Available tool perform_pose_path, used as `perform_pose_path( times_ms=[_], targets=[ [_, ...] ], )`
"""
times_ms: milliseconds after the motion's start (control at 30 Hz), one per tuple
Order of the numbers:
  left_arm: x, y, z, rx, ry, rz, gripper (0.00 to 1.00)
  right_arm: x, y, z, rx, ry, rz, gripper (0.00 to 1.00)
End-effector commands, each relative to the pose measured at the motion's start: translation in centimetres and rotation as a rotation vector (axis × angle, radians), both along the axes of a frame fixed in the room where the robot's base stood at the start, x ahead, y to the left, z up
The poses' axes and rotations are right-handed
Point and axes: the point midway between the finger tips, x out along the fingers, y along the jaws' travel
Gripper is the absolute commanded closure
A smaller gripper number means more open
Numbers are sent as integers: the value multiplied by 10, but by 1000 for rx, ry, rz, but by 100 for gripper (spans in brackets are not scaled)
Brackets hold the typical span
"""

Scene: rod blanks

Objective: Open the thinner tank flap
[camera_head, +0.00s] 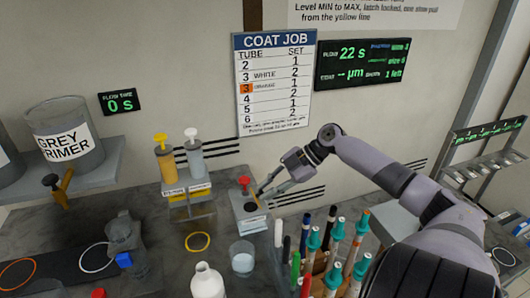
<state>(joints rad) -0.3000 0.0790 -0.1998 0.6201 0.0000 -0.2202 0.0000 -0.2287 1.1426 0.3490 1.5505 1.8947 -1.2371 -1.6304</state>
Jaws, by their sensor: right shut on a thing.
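The thinner tank (249,226) appears to be the small grey box with a red knob (244,182) on the middle of the bench. A dark round spot shows on its top. My right gripper (262,193) reaches in from the right, with its fingertips at the top right of this box, just beside the red knob. It is shut on a small part there, which looks like the tank flap. The flap is too small and too covered by the fingers to tell how far it is raised. My left gripper is not in view.
Colored rods stand in a rack (318,284) below my right arm. A clear cup (242,257) and a white bottle (206,282) stand in front of the tank. Yellow and white pump bottles (165,160) stand left of it. A grey primer tank (66,138) is farther left.

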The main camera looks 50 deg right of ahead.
Motion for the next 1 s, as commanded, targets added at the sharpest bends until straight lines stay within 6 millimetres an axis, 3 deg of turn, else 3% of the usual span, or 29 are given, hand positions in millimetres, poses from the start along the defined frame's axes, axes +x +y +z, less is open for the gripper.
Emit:
perform_pose_path(
  times_ms=[600,1000],
  targets=[
    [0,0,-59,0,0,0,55,-10,-18,-21,352,-193,-1,100],
    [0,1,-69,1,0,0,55,-12,-20,-21,414,-222,-1,100]
  ],
)
